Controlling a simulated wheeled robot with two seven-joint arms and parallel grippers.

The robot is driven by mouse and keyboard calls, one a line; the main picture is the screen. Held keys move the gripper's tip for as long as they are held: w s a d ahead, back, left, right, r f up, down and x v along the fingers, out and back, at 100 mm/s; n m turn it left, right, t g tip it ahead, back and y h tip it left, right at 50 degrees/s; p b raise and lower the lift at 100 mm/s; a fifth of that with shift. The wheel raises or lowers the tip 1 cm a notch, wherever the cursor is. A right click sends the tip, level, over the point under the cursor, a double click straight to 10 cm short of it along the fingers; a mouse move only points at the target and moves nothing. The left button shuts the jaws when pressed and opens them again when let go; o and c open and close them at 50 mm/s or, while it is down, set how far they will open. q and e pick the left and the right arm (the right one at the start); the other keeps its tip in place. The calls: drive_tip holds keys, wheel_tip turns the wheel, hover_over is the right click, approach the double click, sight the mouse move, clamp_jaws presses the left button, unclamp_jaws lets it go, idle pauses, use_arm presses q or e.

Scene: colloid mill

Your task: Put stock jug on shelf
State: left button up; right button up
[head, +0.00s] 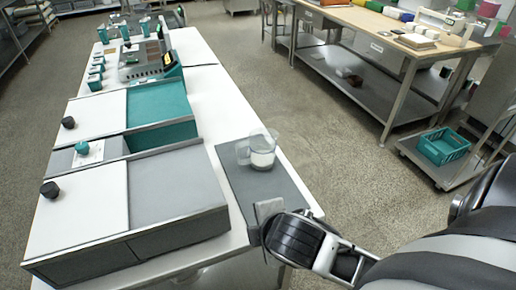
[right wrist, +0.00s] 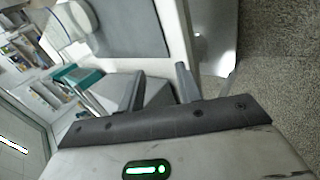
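The stock jug (head: 260,152) is clear, with white contents and a handle on its left. It stands upright on a dark grey mat (head: 270,186) at the right edge of the white table. My right gripper (head: 267,208) is over the near end of the mat, on the near side of the jug and apart from it. In the right wrist view its two fingers (right wrist: 161,88) are spread with nothing between them. A pale rounded thing (right wrist: 75,20) at the upper left of that view may be the jug. My left gripper is out of view.
Grey-and-white units (head: 170,190) stand left of the mat, with teal cups (head: 95,80) farther back. Across the aisle, a wooden-topped bench has a lower metal shelf (head: 345,78). A teal crate (head: 442,147) sits on a low cart. The speckled floor between is clear.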

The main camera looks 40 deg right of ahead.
drive_tip(key=w+d+r+n+t, duration=0.25)
drive_tip(key=w+n, duration=0.25)
drive_tip(key=n, duration=0.3)
drive_tip(key=n+t+h, duration=0.1)
drive_tip(key=n+t, duration=0.3)
drive_tip(key=n, duration=0.7)
approach(238, 154)
drive_tip(key=shift+g, duration=0.35)
drive_tip(key=x, duration=0.5)
drive_tip(key=shift+w+a+r, duration=0.2)
drive_tip(key=shift+w+a, duration=0.1)
drive_tip(key=shift+w, duration=0.3)
drive_tip(key=shift+d+x, duration=0.2)
drive_tip(key=shift+x, duration=1.15)
drive_tip(key=shift+d+x, duration=0.2)
drive_tip(key=shift+x, duration=1.15)
drive_tip(key=shift+s, duration=0.15)
clamp_jaws()
